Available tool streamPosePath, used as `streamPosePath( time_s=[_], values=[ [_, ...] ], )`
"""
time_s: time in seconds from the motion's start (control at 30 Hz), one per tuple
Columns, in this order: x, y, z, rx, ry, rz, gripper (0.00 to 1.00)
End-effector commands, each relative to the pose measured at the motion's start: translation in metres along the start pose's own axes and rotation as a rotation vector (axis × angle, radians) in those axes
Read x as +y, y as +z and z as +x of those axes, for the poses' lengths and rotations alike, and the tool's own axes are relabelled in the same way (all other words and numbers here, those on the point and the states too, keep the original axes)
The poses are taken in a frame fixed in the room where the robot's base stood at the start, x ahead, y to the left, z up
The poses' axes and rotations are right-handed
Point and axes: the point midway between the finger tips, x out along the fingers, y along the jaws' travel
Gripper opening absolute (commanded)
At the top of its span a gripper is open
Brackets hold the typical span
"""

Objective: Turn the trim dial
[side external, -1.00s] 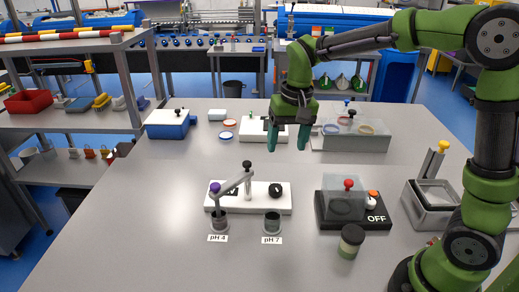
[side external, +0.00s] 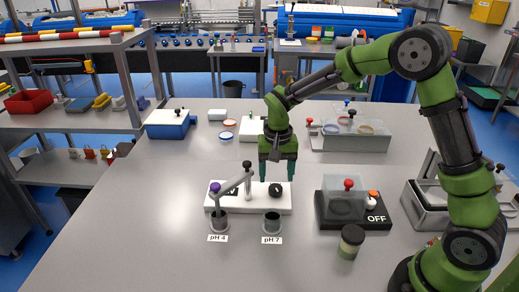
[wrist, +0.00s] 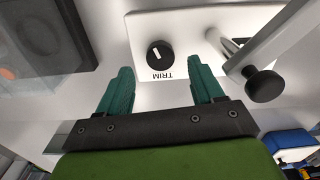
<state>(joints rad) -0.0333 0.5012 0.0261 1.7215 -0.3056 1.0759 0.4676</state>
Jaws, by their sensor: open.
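The trim dial (side external: 275,189) is a round black knob on the right part of a white base plate (side external: 283,206). In the wrist view the dial (wrist: 160,54) has a white pointer line and the word TRIM printed beside it, upside down. My gripper (side external: 277,180) is above the dial with its green fingers pointing down. In the wrist view my gripper (wrist: 163,75) is open and empty, and the dial shows beyond the gap between the fingertips. The fingers look apart from the dial.
A grey post with a swing arm (side external: 238,183) and purple knob stands left of the dial. Cups labelled pH 4 (side external: 219,222) and pH 7 (side external: 272,222) stand in front. A black box with a clear cover and OFF label (side external: 376,217) is to the right.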

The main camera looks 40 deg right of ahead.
Motion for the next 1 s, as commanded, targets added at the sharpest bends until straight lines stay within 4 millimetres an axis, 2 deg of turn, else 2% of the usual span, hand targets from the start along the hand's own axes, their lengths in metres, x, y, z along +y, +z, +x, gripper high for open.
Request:
streamPosePath(
  time_s=[0.1,0.23,0.4,0.67,1.0],
  values=[
    [0.001,0.001,0.022,-0.003,0.002,0.001,0.67],
    [0.000,0.000,0.036,-0.001,0.001,0.001,0.67],
    [0.000,0.000,0.044,0.000,-0.001,0.000,0.67],
    [0.000,0.000,0.044,0.001,-0.001,0.000,0.65],
    [0.000,0.000,0.044,0.001,-0.001,0.000,0.13]
  ],
)
